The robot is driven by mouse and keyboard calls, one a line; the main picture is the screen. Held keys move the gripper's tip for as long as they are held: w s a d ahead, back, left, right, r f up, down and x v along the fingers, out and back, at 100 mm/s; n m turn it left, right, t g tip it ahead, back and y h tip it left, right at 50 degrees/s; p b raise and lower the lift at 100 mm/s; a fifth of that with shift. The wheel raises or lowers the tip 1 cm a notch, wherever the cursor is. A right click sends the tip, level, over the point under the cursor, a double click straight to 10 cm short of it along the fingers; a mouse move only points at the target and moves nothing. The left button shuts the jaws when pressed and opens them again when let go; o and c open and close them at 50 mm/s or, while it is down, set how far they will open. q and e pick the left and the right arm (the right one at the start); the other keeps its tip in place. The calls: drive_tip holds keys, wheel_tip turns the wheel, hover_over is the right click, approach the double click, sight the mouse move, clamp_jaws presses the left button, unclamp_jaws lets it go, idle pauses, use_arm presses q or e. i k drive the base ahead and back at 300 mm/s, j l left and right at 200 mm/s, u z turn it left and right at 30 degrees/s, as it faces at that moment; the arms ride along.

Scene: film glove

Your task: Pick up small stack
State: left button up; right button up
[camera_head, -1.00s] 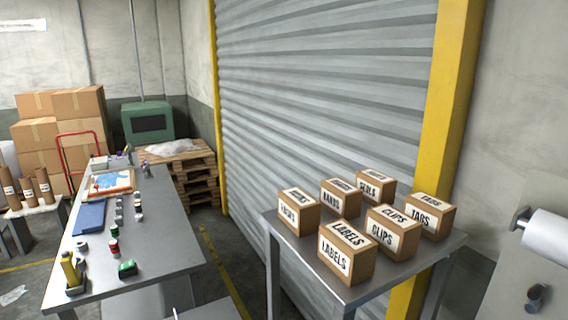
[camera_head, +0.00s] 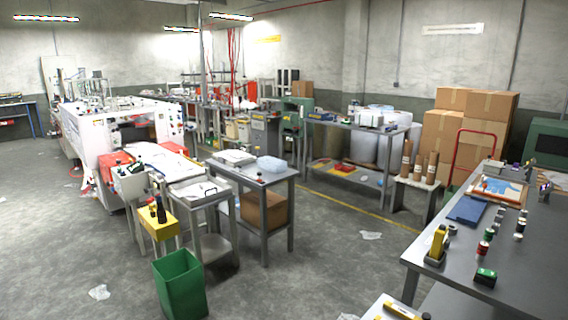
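No gripper of mine shows in the head view. I cannot tell which thing is the small stack. A white stack or tray (camera_head: 234,157) lies on a small grey table in the middle, with a pale translucent container (camera_head: 271,164) to its right. Another flat white item (camera_head: 199,190) lies on the lower table in front of it. Large brown cartons (camera_head: 470,119) are piled by the back wall at the right.
A grey workbench (camera_head: 525,262) at the right holds a blue pad (camera_head: 467,210) and several small spools. A green bin (camera_head: 180,284) stands on the floor at front. A white machine (camera_head: 105,140) stands at the left. The floor (camera_head: 335,258) between the middle tables and workbench is mostly clear.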

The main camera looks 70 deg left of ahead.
sight(179, 167)
drive_tip(key=u, duration=3.1)
drive_tip(key=i+j+u, duration=0.25)
drive_tip(key=i+j, duration=0.25)
drive_tip(key=i+j+u, duration=0.2)
drive_tip(key=i+j, duration=0.15)
drive_tip(key=i, duration=0.45)
drive_tip(key=i+j+u, duration=0.2)
drive_tip(key=i, duration=0.65)
drive_tip(key=i+j+u, duration=0.15)
drive_tip(key=i, duration=0.65)
drive_tip(key=i+z, duration=0.15)
drive_tip(key=i, duration=0.4)
drive_tip(key=i+z, duration=0.15)
drive_tip(key=i, duration=0.45)
drive_tip(key=i+j+z, duration=0.15)
drive_tip(key=i, duration=0.4)
drive_tip(key=i+j+z, duration=0.15)
drive_tip(key=i, duration=0.45)
